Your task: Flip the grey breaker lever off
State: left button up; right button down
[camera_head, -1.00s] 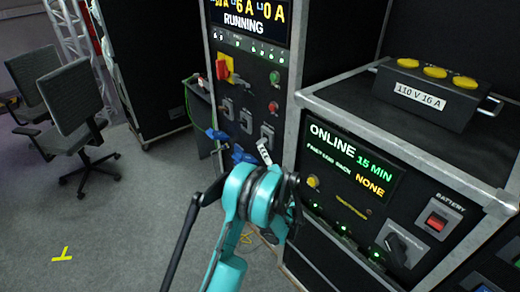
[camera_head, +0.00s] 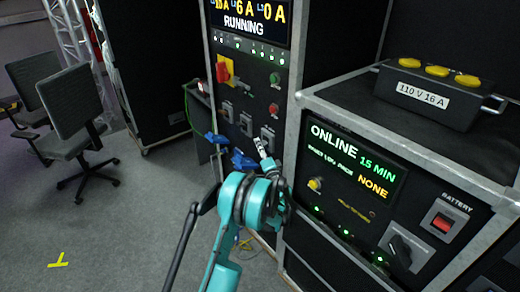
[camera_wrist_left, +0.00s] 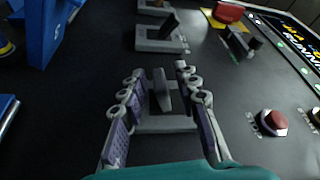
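A grey breaker with an upright grey lever (camera_wrist_left: 162,92) is on the dark panel in the left wrist view. My left gripper (camera_wrist_left: 160,74) is open, with one finger on each side of this lever. I cannot tell whether either finger touches it. In the head view my left gripper (camera_head: 262,150) is at the rightmost breaker (camera_head: 267,136) of a row on the panel, and the teal arm hides part of that area. Two similar breakers are beside it, the middle one (camera_head: 246,123) and the left one (camera_head: 228,111). My right gripper is not in view.
A red button (camera_wrist_left: 272,122) is right of the gripper in the left wrist view. A red-and-yellow rotary switch (camera_head: 224,69) is higher on the panel. Blue connectors (camera_head: 243,160) are below the breakers. The UPS rack (camera_head: 375,215) stands close right of my arm.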

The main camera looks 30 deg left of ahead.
pick_arm(q)
grip_shut()
jog(key=shift+w+d+f+n+y, duration=0.1)
jog(key=shift+f+n+y, duration=0.15)
jog(key=shift+n, duration=0.35)
jog(key=shift+w+f+n+y, duration=0.15)
jog(key=shift+n+y, duration=0.1)
jog(key=shift+n, duration=0.35)
jog(key=shift+s, duration=0.1)
grip_release()
